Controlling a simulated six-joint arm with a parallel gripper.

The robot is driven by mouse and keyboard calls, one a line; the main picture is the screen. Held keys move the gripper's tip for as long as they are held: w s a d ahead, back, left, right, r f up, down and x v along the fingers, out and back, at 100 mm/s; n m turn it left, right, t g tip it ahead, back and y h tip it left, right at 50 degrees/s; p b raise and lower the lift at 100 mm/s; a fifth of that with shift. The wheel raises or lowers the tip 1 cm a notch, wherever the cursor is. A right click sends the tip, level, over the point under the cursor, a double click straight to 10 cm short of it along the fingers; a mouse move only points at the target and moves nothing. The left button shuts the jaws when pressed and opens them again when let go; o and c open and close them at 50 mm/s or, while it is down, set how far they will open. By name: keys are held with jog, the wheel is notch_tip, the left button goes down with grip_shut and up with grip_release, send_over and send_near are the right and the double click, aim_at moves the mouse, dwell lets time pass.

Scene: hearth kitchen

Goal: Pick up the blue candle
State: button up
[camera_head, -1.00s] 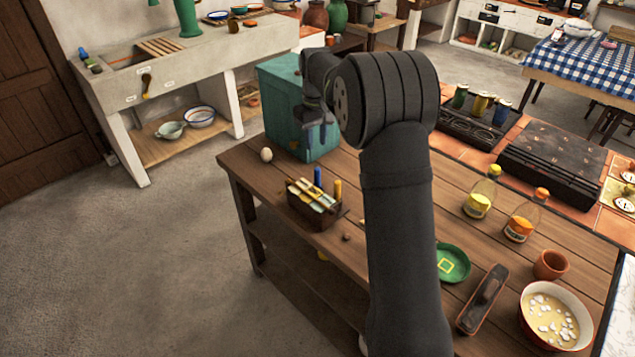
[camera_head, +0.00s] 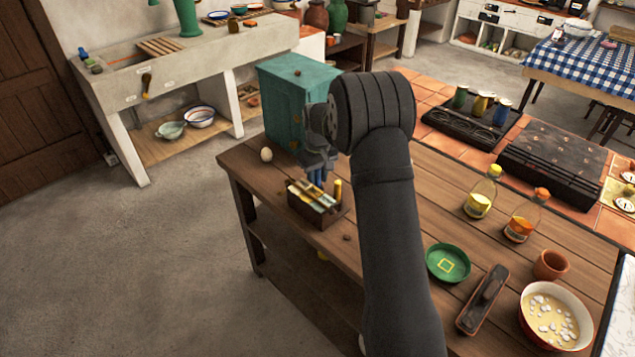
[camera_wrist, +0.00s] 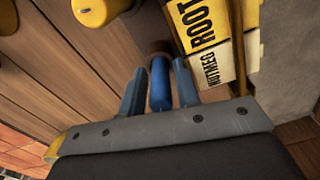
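The blue candle (camera_wrist: 160,85) stands between the two fingers of my gripper (camera_wrist: 159,82) in the wrist view. A narrow gap shows between the candle and the left finger; the right finger is very close to it, and I cannot tell whether they touch. The gripper is open around the candle. In the head view my gripper (camera_head: 318,170) points down just behind the wooden box of packets (camera_head: 322,218), and its fingers mostly hide the candle.
A yellow candle (camera_head: 338,189) stands close to the right of my gripper. The teal cabinet (camera_head: 283,100) is just behind, with an egg (camera_head: 266,154) to the left. A green dish (camera_head: 447,263) and bottles (camera_head: 481,193) stand farther right on the wooden table.

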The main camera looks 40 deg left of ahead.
jog(key=shift+f, duration=0.15)
jog(key=shift+c, duration=0.3)
grip_shut()
